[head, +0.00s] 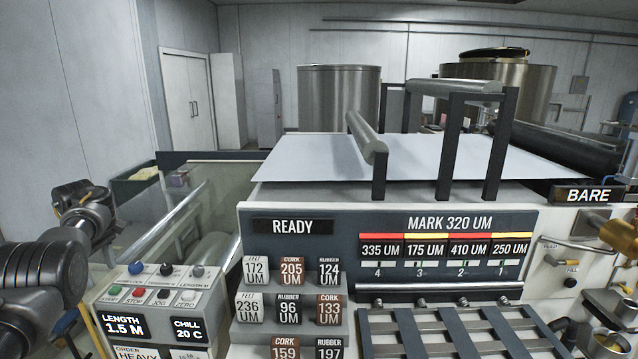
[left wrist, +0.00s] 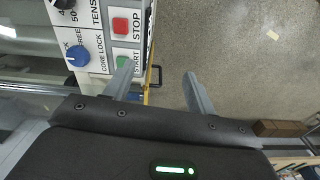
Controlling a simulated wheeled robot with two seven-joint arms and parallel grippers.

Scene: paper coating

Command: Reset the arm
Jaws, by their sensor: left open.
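My left arm (head: 40,265) comes in dark and jointed at the left of the head view, beside the machine. Its fingertips cannot be made out there. In the left wrist view my left gripper (left wrist: 156,68) has its two grey fingers apart, with nothing between them. The left finger overlaps the edge of a white control panel (left wrist: 100,48) near the green START button (left wrist: 123,61); I cannot tell whether it touches. The red STOP button (left wrist: 121,26) and blue CORE LOCK knob (left wrist: 76,55) are on that panel. My right gripper is not in view.
The coating machine shows READY (head: 292,227) and MARK 320 UM. Labelled blocks (head: 291,309) stand on a stepped rack beside a slatted grey rack (head: 450,332). A button box (head: 150,315) is nearer the left arm. Bare floor (left wrist: 245,55) lies right of the panel.

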